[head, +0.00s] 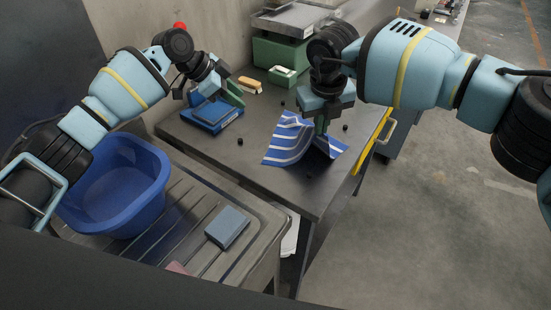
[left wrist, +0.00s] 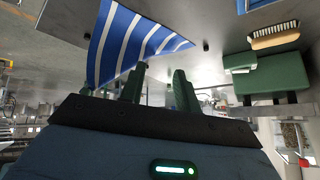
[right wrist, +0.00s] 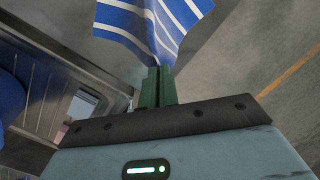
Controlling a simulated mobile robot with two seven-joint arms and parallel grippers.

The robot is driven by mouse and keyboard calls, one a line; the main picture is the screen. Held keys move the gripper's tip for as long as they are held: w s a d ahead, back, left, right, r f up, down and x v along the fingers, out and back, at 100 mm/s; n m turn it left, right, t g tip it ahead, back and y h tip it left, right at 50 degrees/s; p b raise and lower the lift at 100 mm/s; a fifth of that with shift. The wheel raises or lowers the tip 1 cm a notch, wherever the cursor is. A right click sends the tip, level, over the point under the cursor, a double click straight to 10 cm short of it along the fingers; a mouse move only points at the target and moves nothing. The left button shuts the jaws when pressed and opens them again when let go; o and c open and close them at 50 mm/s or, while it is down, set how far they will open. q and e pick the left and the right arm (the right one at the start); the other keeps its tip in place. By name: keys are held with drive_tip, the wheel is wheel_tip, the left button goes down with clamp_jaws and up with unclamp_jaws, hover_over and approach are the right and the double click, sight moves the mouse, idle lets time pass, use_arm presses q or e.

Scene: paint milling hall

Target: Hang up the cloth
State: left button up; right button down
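A blue cloth with white stripes (head: 292,140) hangs bunched from my right gripper (head: 321,126) over the grey bench top, its lower edges at or just above the surface. In the right wrist view the two green fingers (right wrist: 155,88) are close together on the cloth (right wrist: 150,25). My left gripper (head: 217,98) is above a blue block-like object at the bench's back left. In the left wrist view its fingers (left wrist: 158,88) are apart with nothing between them, and the cloth (left wrist: 128,42) shows beyond them. I cannot make out a hook for the cloth.
The bench (head: 255,165) carries the blue object (head: 212,117), a brush (head: 250,84), a green box (head: 282,75) and small dark knobs. A yellow strip and handle (head: 387,127) run along its right side. A blue basin (head: 115,190) and a grey-blue sponge (head: 228,227) rest on the sink.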

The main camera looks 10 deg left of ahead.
use_arm(q)
drive_tip(key=o, duration=0.4)
drive_tip(key=shift+r, duration=0.1)
drive_tip(key=shift+c, duration=0.6)
drive_tip(key=shift+s+d+f, duration=0.1)
drive_tip(key=shift+d+f, duration=0.1)
drive_tip(key=shift+d, duration=0.1)
drive_tip(key=shift+c, duration=0.7)
drive_tip(key=n+g+y, duration=0.4)
drive_tip(key=y, duration=0.3)
hover_over(269, 160)
wheel_tip(269, 160, down, 4)
drive_tip(key=shift+s+r, duration=0.1)
drive_tip(key=shift+f, duration=4.95)
